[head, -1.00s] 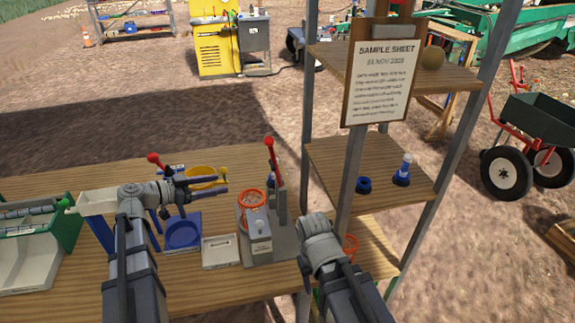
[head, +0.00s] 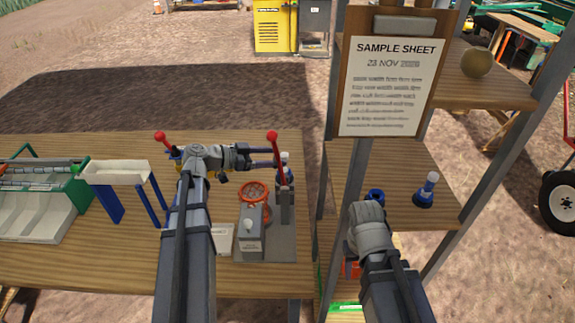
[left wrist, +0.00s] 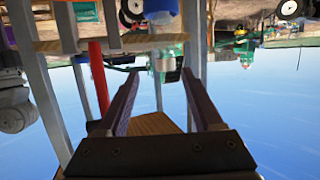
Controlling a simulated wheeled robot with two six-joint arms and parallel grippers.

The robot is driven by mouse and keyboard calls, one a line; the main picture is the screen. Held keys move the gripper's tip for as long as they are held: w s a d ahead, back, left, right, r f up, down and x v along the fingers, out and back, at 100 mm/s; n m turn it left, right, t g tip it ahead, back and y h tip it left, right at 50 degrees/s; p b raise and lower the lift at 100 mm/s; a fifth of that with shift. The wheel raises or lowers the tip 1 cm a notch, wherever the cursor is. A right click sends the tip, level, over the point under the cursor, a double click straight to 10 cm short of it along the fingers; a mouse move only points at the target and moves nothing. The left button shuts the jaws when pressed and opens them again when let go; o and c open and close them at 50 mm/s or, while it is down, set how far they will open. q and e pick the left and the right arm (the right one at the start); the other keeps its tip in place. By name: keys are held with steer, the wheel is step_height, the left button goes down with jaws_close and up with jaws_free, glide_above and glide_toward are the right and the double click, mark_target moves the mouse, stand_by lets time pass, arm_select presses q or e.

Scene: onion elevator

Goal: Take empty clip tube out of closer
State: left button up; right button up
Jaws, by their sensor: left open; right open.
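The closer (head: 272,240) is a grey device with a red lever (head: 275,155) standing upright on the table. A small upright tube with a pale top and darker lower part (head: 284,165) shows just behind the lever, partly hidden by it; I cannot tell if it is the clip tube. My left gripper (head: 268,158) is open, its fingers pointing right toward the tube. In the upside-down left wrist view, a blue cylinder (left wrist: 164,24) shows beyond the empty fingers, and the red lever (left wrist: 98,75) stands left of them. My right arm ends at the shelf post; its fingers are hidden.
An orange ring (head: 252,190) is at the closer's left. A white tray (head: 118,172) on blue legs and a green-ended rack (head: 76,196) stand left. A shelf post (head: 338,190) and clipboard (head: 388,85) are right. A blue-based flask (head: 427,188) stands on the shelf.

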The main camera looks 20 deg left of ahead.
arm_select(q)
steer(key=shift+x, duration=1.1)
steer(key=shift+w+a+b+x, duration=0.15)
steer(key=shift+b+x, duration=0.45)
steer(key=shift+x, duration=0.7)
steer(key=shift+w+a+b+x, duration=0.15)
steer(key=shift+b+x, duration=0.4)
steer(key=shift+x, duration=0.8)
steer(key=shift+s+f, duration=0.1)
jaws_close()
